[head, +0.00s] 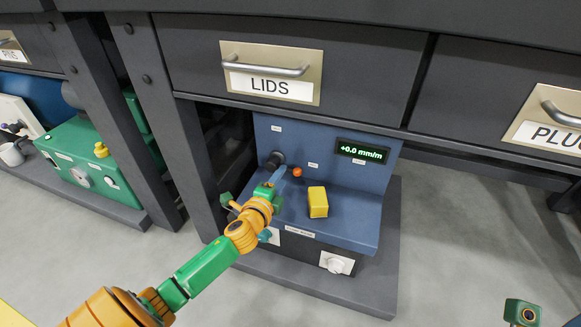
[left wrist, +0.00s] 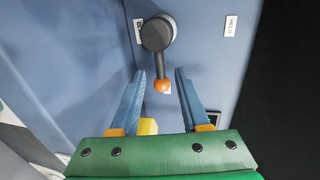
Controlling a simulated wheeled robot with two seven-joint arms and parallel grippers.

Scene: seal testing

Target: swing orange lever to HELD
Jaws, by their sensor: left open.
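The lever has a dark round pivot (head: 276,160) on the blue upright panel and an orange knob (head: 297,172) at its end. In the left wrist view its dark arm hangs from the pivot (left wrist: 158,33) with the orange knob (left wrist: 161,86) at the lower end. The HELD label (left wrist: 230,24) is right of the pivot there; another label (left wrist: 138,31) is partly hidden at left. My left gripper (head: 279,179) is open in front of the panel. Its blue fingers (left wrist: 160,88) appear on both sides of the knob, with visible gaps; I cannot judge depth.
A yellow block (head: 318,202) sits on the blue rig's ledge, right of the left gripper. A display (head: 361,151) reads +0.0 mm/m. The LIDS drawer (head: 365,65) overhangs the rig. A dark post (head: 125,95) stands at left.

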